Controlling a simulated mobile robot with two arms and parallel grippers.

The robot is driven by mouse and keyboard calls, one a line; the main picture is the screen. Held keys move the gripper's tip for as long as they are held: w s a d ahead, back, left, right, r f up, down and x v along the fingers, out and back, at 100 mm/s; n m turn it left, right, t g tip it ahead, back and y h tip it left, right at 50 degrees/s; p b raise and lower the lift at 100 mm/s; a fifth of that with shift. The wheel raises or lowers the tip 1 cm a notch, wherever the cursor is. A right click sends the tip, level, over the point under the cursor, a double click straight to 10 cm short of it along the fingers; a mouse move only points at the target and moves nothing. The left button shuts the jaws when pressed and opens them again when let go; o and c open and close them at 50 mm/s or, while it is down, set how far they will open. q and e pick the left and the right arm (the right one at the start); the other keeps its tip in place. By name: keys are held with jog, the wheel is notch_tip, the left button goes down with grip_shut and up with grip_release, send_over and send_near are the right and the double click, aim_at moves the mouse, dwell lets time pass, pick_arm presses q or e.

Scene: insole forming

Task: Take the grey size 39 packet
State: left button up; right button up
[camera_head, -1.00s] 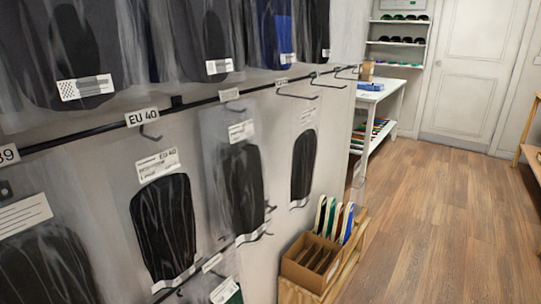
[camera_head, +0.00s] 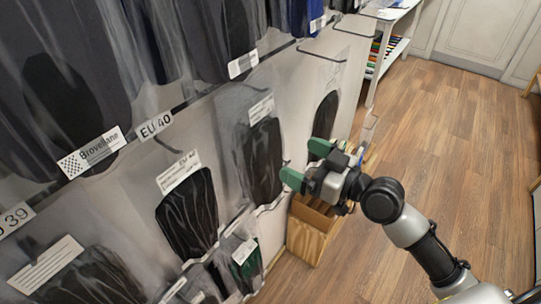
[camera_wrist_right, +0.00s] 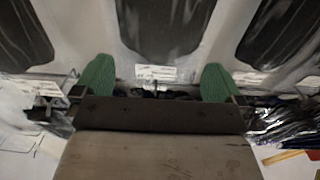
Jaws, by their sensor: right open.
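A sign ending in "39" (camera_head: 15,218) hangs on the rail at the far left of the head view. Below it hangs a clear packet with a white label (camera_head: 45,264) and a dark grey insole (camera_head: 95,282), cut off by the bottom edge. My right gripper (camera_head: 307,164), with green fingers, is open and empty, well to the right of that packet and in front of the wall. In the right wrist view the open fingers (camera_wrist_right: 157,82) point toward hanging packets with dark insoles; I cannot read their sizes. My left gripper is not in view.
An "EU 40" sign (camera_head: 155,125) has a dark packet (camera_head: 188,215) below it. More packets hang above and along the wall, with bare wire hooks among them. A wooden box (camera_head: 308,235) stands low behind my right gripper. Wooden floor (camera_head: 450,130) lies open at right.

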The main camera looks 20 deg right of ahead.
aim_at(272, 146)
jog(key=p+x, duration=0.2)
jog(key=x, duration=0.5)
jog(key=shift+a, duration=0.15)
jog(key=shift+s, duration=0.1)
jog(key=c, duration=0.9)
